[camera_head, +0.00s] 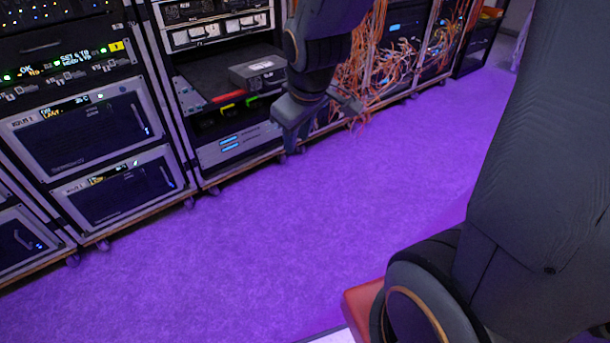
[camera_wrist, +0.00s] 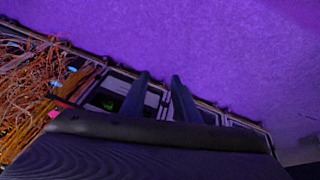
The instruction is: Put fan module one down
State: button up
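A dark grey box (camera_head: 258,72) with small pale labels sits on a shelf in the middle rack in the head view. It may be fan module one, but I cannot read its label for certain. My gripper (camera_head: 325,130) is in front of the rack, to the right of and lower than the box, and apart from it. Its two fingers are spread, with nothing seen between them. The wrist view also shows the gripper's fingers (camera_wrist: 160,77) apart, with only the rack front and purple floor beyond.
The middle rack has a red strip (camera_head: 228,97) and green and yellow tabs below the box. Orange cables (camera_head: 362,60) hang in a tangle right of my gripper. A rack with lit panels (camera_head: 85,130) stands at left. The purple floor (camera_head: 240,250) is clear.

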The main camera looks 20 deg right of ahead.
jog(key=s+a+r+m+g, duration=0.1)
jog(key=s, duration=0.4)
jog(key=s+a+r+m+g, duration=0.1)
jog(key=s+m+g, duration=0.1)
jog(key=s, duration=0.3)
jog(key=s+a+r+m+g, duration=0.1)
jog(key=s, duration=0.4)
jog(key=shift+s+a+r+y, duration=0.15)
jog(key=shift+s+a+y, duration=0.1)
jog(key=shift+a+y, duration=0.1)
jog(key=c, duration=0.4)
jog(key=shift+s+m+g, duration=0.15)
jog(key=shift+m+g, duration=0.15)
grip_shut()
